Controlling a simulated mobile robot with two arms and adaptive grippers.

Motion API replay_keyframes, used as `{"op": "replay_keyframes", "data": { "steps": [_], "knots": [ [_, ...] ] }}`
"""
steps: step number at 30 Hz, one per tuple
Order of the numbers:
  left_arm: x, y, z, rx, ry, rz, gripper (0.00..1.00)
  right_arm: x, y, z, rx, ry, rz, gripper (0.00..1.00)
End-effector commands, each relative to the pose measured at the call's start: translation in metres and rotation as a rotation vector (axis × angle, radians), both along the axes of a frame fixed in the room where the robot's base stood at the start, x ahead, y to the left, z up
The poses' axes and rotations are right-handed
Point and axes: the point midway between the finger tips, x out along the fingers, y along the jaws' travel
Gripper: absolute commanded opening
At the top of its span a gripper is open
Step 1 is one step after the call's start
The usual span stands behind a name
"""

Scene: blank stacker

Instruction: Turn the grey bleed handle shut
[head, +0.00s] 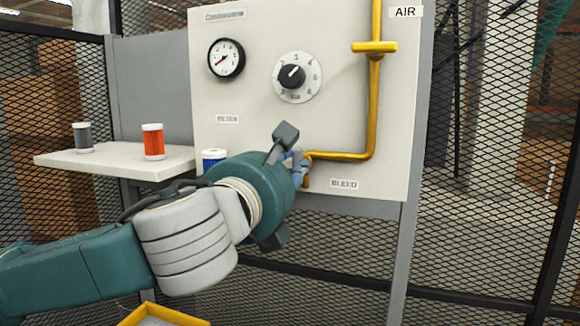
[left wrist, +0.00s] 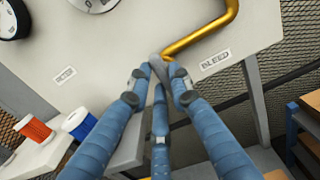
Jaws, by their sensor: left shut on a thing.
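The grey bleed handle (left wrist: 157,66) sits at the end of the yellow pipe (head: 340,156), beside the BLEED label (head: 344,184). My left gripper (head: 300,165) is at the lower part of the panel with its blue fingers closed around the handle. In the left wrist view, the fingertips (left wrist: 160,76) press on the handle from both sides and only its top shows. In the head view my wrist and fingers hide the handle, so its exact angle is hard to tell. My right gripper is not in view.
The pale panel (head: 255,130) carries a gauge (head: 226,59), a dial (head: 297,77) and a yellow crossbar (head: 374,47) on the pipe. A shelf (head: 115,161) at left holds a grey spool (head: 83,137), an orange one (head: 153,141) and a blue one (head: 214,158). Mesh fencing surrounds the panel.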

Motion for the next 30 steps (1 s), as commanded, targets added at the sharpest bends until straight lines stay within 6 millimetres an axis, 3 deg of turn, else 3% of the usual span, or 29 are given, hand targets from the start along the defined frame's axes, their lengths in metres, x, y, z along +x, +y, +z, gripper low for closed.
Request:
{"op": "replay_keyframes", "data": {
  "steps": [11, 30],
  "knots": [
    [0.000, 0.001, -0.003, -0.126, 0.041, 0.001, 0.00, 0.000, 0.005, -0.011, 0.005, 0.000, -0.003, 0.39],
    [0.001, 0.003, -0.008, -0.684, 0.222, 0.000, 0.00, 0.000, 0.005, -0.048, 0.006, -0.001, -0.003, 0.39]
  ]
}}
